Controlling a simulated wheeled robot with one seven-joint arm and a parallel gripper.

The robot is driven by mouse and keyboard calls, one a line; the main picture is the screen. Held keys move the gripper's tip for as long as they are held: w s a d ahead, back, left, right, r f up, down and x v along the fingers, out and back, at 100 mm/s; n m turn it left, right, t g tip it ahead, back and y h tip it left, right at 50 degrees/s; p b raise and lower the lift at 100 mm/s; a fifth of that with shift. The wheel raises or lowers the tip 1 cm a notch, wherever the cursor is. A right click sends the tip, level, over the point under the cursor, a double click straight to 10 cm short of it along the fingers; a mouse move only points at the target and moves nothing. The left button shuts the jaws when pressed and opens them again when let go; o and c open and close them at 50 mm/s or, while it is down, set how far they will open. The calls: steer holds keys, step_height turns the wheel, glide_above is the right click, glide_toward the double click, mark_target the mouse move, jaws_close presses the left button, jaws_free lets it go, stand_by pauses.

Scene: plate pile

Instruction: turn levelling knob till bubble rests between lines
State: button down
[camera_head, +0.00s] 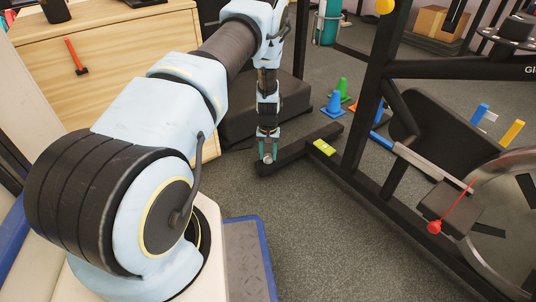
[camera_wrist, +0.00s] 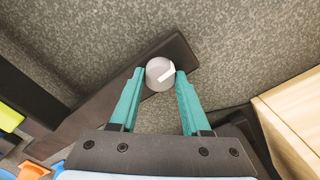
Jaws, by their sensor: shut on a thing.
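My gripper (camera_head: 267,159) points straight down at the near end of the black foot bar (camera_head: 296,150) of the exercise machine. In the wrist view my teal fingers (camera_wrist: 160,75) are shut on the round grey levelling knob (camera_wrist: 158,68), one on each side. The knob has a white mark on its top. A yellow-green level (camera_head: 323,147) lies on the foot bar to the right of my gripper; it also shows at the left edge of the wrist view (camera_wrist: 10,117). The bubble and lines are too small to make out.
The machine's black frame (camera_head: 369,90) rises right of the level. A wooden cabinet (camera_head: 120,70) stands at left, and coloured cones (camera_head: 336,98) stand behind the foot bar. A red-ended rod (camera_head: 434,227) is at right. Grey floor in front of the bar is clear.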

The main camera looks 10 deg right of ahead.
mark_target(268, 156)
steer(key=shift+c, duration=1.8)
jaws_free()
step_height(268, 156, up, 11)
steer(key=p, duration=0.4)
steer(key=shift+f, duration=0.1)
